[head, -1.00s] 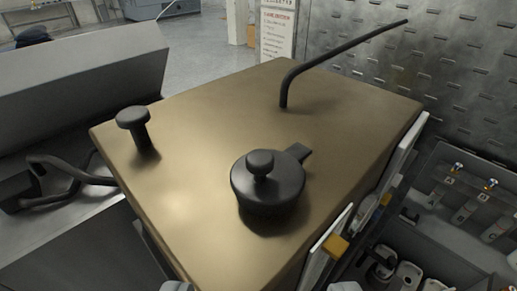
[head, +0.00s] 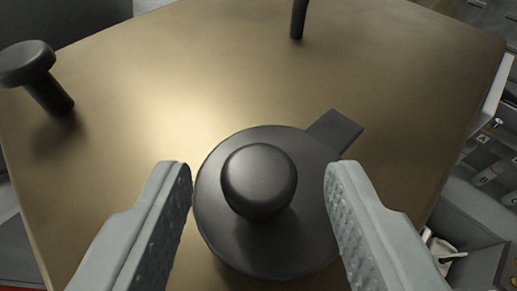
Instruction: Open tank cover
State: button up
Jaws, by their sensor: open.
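The tank (head: 150,100) is a brass-coloured box with a flat top that fills most of the view. A round black tank cover (head: 225,235) with a short flat tab (head: 335,132) sits on its top, below the middle of the picture. A round black knob (head: 259,180) stands at the cover's centre. My gripper (head: 258,180) is open, with one grey finger to the left of the knob and one to the right. Both fingers appear apart from the knob. Their height relative to it is hard to tell. The cover looks seated on the tank.
A black mushroom-shaped knob (head: 40,75) stands on the tank top at upper left. The foot of a black rod (head: 298,18) rises at the top edge. A grey tray (head: 478,220) with small parts lies beyond the tank's right edge.

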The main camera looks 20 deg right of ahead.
jog(key=shift+w+d+f, duration=0.1)
jog(key=shift+w, duration=0.1)
grip_shut()
dwell(0.3)
